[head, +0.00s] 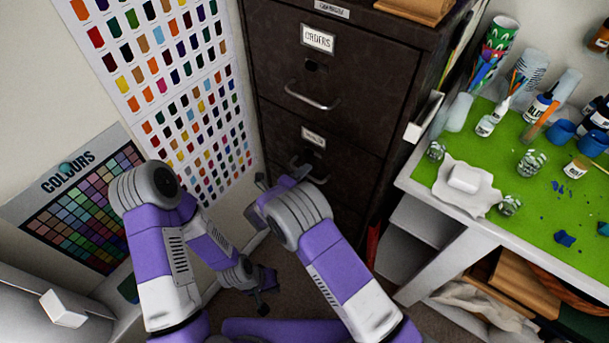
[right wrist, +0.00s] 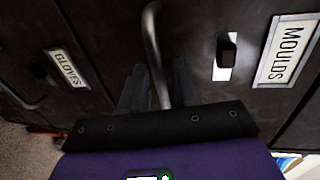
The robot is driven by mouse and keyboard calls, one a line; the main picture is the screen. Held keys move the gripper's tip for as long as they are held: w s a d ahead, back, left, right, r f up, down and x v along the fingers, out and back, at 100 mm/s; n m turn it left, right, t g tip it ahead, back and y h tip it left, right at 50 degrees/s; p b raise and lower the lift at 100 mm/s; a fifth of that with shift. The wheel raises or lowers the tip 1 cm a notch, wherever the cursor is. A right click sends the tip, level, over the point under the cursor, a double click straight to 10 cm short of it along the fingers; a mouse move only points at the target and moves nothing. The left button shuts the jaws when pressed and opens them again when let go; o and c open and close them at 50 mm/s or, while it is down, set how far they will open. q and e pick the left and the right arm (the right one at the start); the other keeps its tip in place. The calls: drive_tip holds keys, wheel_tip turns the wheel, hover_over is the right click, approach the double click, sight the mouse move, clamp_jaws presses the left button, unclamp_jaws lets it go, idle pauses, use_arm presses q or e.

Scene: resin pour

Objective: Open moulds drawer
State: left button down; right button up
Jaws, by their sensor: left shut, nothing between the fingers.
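The dark filing cabinet (head: 345,60) stands at the back in the head view. The drawer labelled MOULDS (right wrist: 285,50) shows in the right wrist view and looks shut. Its metal bar handle (right wrist: 153,38) passes between the fingers of my right gripper (right wrist: 160,85), which look open with gaps either side of the bar. In the head view my right gripper (head: 300,172) is at the drawer below ORDERS, partly hidden by its wrist. My left gripper (head: 265,292) is low over the floor, shut and empty, away from the cabinet.
The ORDERS drawer (head: 345,70) is above; the GLOVES label (right wrist: 66,68) marks the drawer below. A green-topped workbench (head: 545,225) with cups, jars and bottles stands close on the right. Colour charts (head: 195,120) cover the left wall.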

drive_tip(key=shift+w+d, duration=0.15)
drive_tip(key=shift+c, duration=0.4)
clamp_jaws()
